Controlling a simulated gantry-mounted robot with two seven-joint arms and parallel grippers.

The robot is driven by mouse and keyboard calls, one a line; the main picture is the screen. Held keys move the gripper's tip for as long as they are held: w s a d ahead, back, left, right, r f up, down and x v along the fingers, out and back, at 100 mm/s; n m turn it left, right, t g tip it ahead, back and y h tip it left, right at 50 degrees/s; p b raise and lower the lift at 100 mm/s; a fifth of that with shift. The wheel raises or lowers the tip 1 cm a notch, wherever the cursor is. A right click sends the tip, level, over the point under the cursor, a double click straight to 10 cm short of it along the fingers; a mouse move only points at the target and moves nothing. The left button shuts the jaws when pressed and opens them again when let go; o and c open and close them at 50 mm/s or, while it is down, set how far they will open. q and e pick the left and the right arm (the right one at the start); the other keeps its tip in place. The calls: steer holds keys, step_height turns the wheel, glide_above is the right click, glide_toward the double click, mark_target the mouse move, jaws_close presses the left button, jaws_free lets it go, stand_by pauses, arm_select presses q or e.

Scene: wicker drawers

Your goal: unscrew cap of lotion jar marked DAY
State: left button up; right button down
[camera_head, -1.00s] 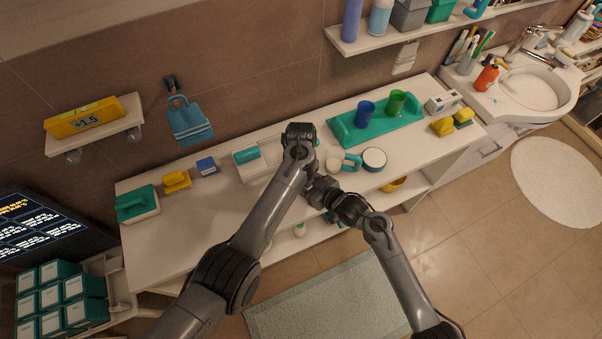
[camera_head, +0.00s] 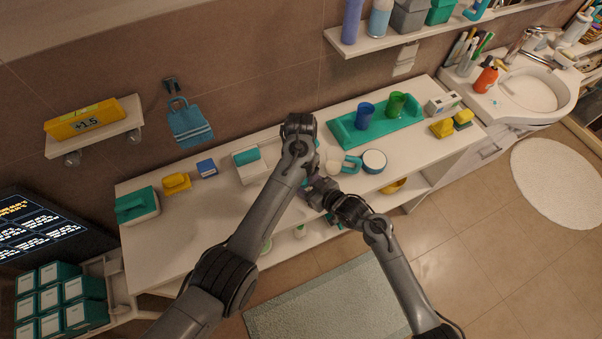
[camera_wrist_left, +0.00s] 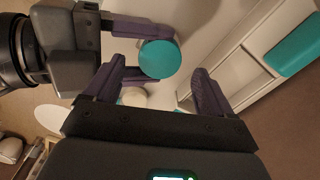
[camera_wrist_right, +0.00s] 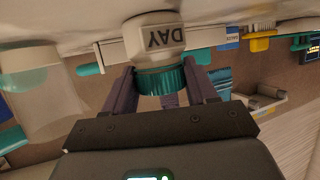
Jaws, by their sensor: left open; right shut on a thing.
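The white lotion jar marked DAY (camera_wrist_right: 155,40) shows in the right wrist view, its lettering inverted, with a ribbed teal cap (camera_wrist_right: 160,80). My right gripper (camera_wrist_right: 160,72) is shut on the jar, its fingers flanking it near cap level; I cannot tell if they press the cap or the body just under it. In the left wrist view the round cap top (camera_wrist_left: 158,58) lies beyond and between the spread fingers of my left gripper (camera_wrist_left: 155,85), which is open and apart from it. In the head view my left arm hides the jar.
The counter's left front is clear. A clear container (camera_wrist_right: 40,95) shows in the right wrist view.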

arm_select(q)
step_height(320, 180, up, 4)
steer(key=shift+r, duration=0.1)
arm_select(e)
steer(key=shift+f, duration=0.1)
arm_select(q)
steer(key=shift+f, duration=3.95)
steer(key=shift+c, duration=0.6)
steer(key=c, duration=0.9)
steer(key=o, duration=1)
steer(key=shift+r, duration=2.25)
